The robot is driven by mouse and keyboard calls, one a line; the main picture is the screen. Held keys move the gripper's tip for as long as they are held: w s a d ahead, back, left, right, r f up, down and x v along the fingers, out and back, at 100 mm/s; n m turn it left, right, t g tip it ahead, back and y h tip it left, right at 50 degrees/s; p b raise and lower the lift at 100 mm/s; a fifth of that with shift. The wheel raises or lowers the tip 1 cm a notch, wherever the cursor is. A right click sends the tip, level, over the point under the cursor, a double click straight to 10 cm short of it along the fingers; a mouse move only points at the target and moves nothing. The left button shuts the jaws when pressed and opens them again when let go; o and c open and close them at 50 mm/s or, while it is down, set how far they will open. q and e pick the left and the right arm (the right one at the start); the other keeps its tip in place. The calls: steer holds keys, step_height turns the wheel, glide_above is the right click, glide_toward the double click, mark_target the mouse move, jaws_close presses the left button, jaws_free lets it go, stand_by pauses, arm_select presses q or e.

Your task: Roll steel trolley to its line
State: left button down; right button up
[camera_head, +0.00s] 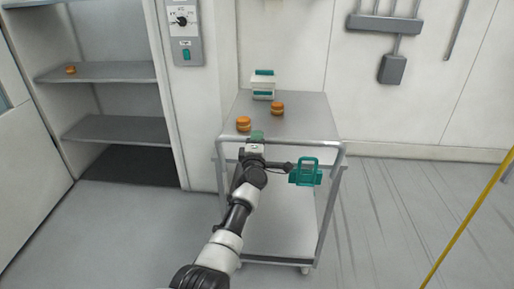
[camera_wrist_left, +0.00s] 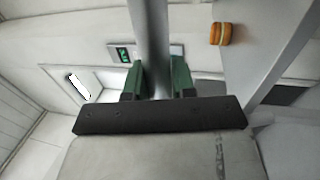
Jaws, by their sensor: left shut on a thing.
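The steel trolley (camera_head: 300,118) stands in the middle of the head view, with a flat top, a lower shelf (camera_head: 280,232) and castors. My left gripper (camera_head: 257,138) is at the near edge of its top. In the left wrist view its green fingers (camera_wrist_left: 158,82) are shut on a grey bar (camera_wrist_left: 150,30), which looks like the trolley's handle bar. A yellow line (camera_head: 466,222) runs slantwise at the right, apart from the trolley. My right gripper is not in view.
Two orange-brown rounds (camera_head: 277,108) and a white and teal container (camera_head: 263,84) stand on the trolley. A teal frame (camera_head: 305,173) shows at its near side. A shelf unit (camera_head: 110,72) stands left. Grey floor (camera_head: 385,225) is clear between trolley and line.

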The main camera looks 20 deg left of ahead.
arm_select(q)
steer(key=shift+w+r, duration=0.1)
steer(key=shift+r, duration=0.15)
steer(key=c, duration=1.4)
jaws_free()
steer(key=shift+r, duration=0.1)
steer(key=o, duration=0.5)
steer(key=shift+w+f, duration=0.25)
steer(key=shift+f, duration=0.1)
steer(key=shift+c, duration=0.2)
steer(key=shift+s, duration=0.15)
